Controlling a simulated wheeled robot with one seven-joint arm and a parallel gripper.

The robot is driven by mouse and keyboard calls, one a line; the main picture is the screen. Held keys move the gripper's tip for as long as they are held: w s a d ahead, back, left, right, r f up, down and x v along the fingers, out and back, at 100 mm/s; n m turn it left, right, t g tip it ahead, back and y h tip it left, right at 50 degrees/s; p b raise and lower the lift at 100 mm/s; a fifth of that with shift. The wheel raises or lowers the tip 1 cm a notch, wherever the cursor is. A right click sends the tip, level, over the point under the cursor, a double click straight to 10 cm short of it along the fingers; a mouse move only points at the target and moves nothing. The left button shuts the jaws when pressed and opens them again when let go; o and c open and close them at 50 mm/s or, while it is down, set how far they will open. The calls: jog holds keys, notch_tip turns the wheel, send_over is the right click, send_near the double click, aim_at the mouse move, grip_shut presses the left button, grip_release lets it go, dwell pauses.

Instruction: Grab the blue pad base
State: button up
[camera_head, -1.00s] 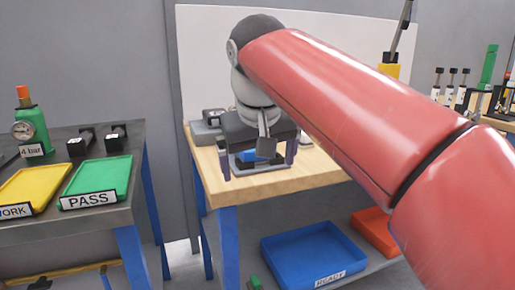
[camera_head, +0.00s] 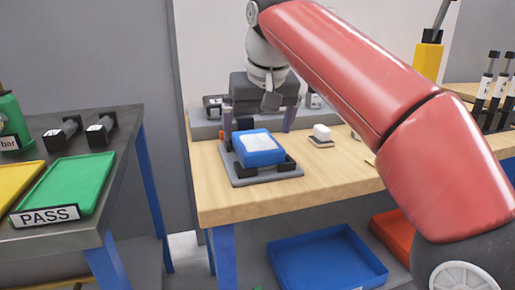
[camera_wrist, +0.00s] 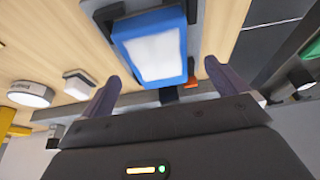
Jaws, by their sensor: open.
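The blue pad base (camera_head: 259,151) sits in a grey fixture (camera_head: 266,178) with black blocks on the wooden table. A white pad lies on its top. My gripper (camera_head: 258,118) is open and empty, just behind the pad base. In the wrist view the blue pad base (camera_wrist: 183,72) lies ahead of the two purple-grey fingers of my gripper (camera_wrist: 158,83). The pad base is apart from the fingers, and it is not between them.
A small white block (camera_head: 321,132) stands to the right on the table. A grey bench with a green PASS tray (camera_head: 66,187) is at the left, across a gap. A blue bin (camera_head: 325,262) is on the shelf below. The table's front right is clear.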

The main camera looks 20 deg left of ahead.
aim_at(257, 140)
jog(key=b+x, duration=0.1)
jog(key=x, duration=0.4)
jog(key=shift+c, duration=0.2)
jog(key=shift+r, duration=0.1)
jog(key=c, duration=1.2)
